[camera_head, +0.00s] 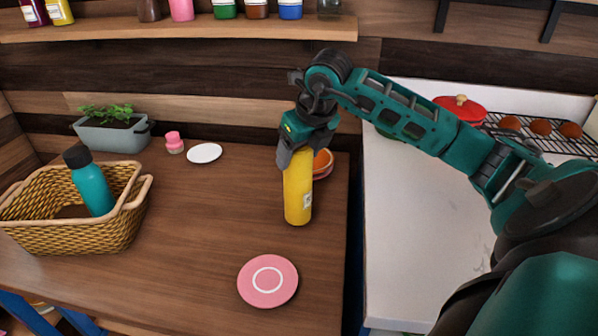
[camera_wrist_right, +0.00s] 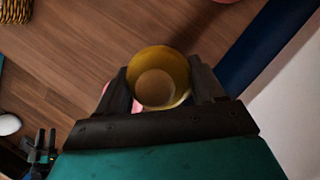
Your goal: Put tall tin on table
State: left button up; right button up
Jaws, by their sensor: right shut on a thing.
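The tall tin is a yellow cylinder (camera_head: 298,188), upright at the right part of the brown wooden table (camera_head: 200,240). My right gripper (camera_head: 295,155) comes from above and is shut on the tin's upper end. In the right wrist view the tin's open round top (camera_wrist_right: 160,78) sits between the two dark fingers. I cannot tell for sure whether its base touches the table.
A bowl (camera_head: 322,163) stands just behind the tin. A pink plate (camera_head: 268,281) lies in front. A wicker basket (camera_head: 75,235) with a teal bottle (camera_head: 93,187), a planter (camera_head: 112,136) and a white dish (camera_head: 205,153) are left. The table's middle is clear.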

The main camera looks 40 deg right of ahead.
aim_at(299, 170)
notch_tip(299, 170, down, 4)
jog(key=shift+r, duration=0.25)
jog(key=shift+f, duration=0.4)
jog(key=shift+f+b, duration=0.2)
jog(key=shift+b, duration=0.15)
jog(key=o, duration=1.5)
jog(key=shift+o, duration=0.2)
jog(key=shift+r, duration=0.15)
